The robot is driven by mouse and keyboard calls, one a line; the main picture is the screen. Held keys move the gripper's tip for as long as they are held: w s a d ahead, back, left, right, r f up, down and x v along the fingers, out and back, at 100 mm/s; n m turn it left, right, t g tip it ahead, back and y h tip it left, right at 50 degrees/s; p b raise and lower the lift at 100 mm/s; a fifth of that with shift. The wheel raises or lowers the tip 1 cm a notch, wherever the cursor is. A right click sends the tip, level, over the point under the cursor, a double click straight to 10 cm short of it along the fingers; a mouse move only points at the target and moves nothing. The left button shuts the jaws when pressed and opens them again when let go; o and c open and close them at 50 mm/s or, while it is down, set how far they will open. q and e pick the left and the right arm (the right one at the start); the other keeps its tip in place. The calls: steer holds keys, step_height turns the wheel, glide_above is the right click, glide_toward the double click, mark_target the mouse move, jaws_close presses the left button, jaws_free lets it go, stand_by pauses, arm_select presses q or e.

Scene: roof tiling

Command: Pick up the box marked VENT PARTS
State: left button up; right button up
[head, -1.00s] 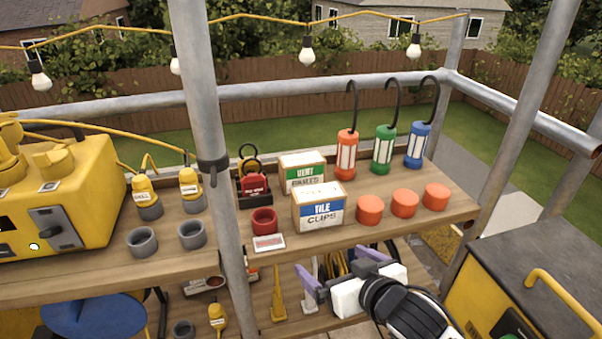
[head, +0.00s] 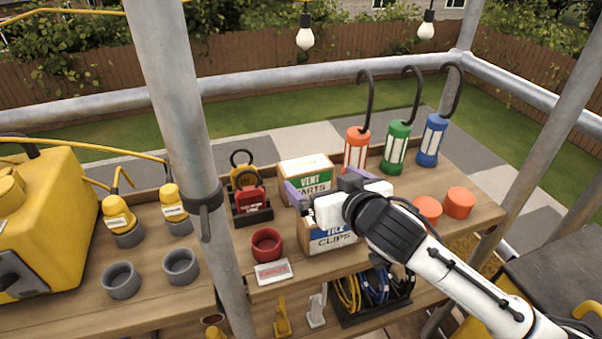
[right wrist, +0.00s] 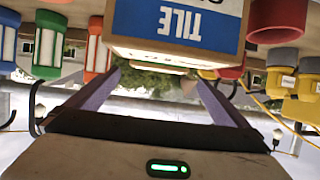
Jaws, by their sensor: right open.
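The VENT PARTS box (head: 306,167) is a cardboard box with a green and white label, standing on the upper wooden shelf. The TILE CLIPS box (head: 322,240), with a blue label, stands in front of it and is partly covered by my right gripper. My right gripper (head: 322,188) is open and empty, its purple fingers over the TILE CLIPS box and close to the front of the VENT PARTS box. In the upside-down right wrist view, the TILE CLIPS box (right wrist: 180,25) looms large beyond the fingers. My left gripper is out of view.
Red, green and blue lanterns (head: 398,148) stand right of the VENT PARTS box. A red padlock holder (head: 250,200) stands left of it. A grey pole (head: 180,110) rises at left.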

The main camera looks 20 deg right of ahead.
mark_target(310, 171)
steer(key=shift+x, duration=4)
steer(key=c, duration=0.8)
steer(key=shift+r, duration=0.1)
steer(key=shift+c, duration=0.9)
